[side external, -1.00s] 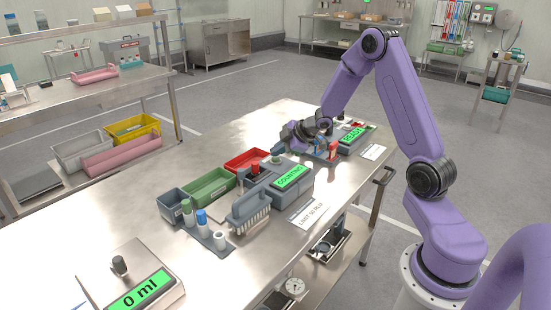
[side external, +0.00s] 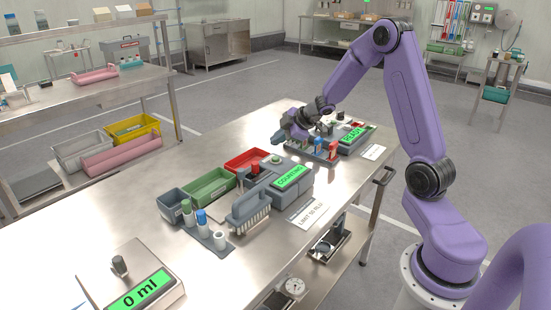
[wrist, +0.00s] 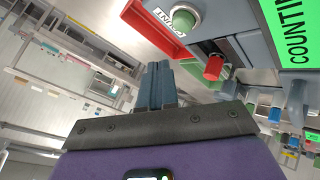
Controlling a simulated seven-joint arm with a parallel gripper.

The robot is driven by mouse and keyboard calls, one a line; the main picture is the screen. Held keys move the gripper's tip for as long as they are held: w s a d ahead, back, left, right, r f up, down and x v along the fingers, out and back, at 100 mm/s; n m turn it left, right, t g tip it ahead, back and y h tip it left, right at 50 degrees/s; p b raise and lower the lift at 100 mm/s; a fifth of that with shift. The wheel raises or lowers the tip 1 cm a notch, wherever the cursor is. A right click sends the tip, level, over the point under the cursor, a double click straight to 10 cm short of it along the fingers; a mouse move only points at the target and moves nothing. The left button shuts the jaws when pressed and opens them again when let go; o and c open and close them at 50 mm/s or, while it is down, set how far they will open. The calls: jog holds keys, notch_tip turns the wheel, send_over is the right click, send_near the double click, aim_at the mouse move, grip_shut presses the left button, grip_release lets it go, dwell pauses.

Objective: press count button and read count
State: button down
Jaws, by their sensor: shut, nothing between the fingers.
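A grey counter with a green screen (side external: 290,178) reading "COUNTING" stands on the steel table; the screen is partly in the wrist view (wrist: 290,30). A round green button (side external: 277,157) sits on its far-left part. The button (wrist: 184,18) is at the top of the wrist view, beside a white label I cannot read surely. My gripper (side external: 277,139) is above and behind the button, apart from it. In the wrist view its fingers (wrist: 157,72) are shut together and empty. No count number shows on the screen.
A red bin (side external: 247,160), a green bin (side external: 207,187) and a brush (side external: 249,210) surround the counter. Capped tubes (side external: 201,217) stand at its front left. A second device reading "READY" (side external: 352,134) stands behind.

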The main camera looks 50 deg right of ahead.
jog(key=shift+r, duration=1)
jog(key=s+a+r+m+g+h, duration=0.1)
jog(key=s+a+r, duration=0.1)
jog(key=s+a, duration=0.5)
jog(key=s+a+r+g, duration=0.15)
jog(key=s+a, duration=0.25)
jog(key=a, duration=0.6)
jog(key=s+a+n+g, duration=0.1)
jog(key=s+a+g, duration=0.1)
jog(key=s, duration=1.1)
jog(key=s+a+f+n+g, duration=0.1)
jog(key=s+g, duration=0.3)
jog(key=s, duration=1)
jog(key=shift+a+h, duration=0.3)
jog(key=shift+a, duration=0.6)
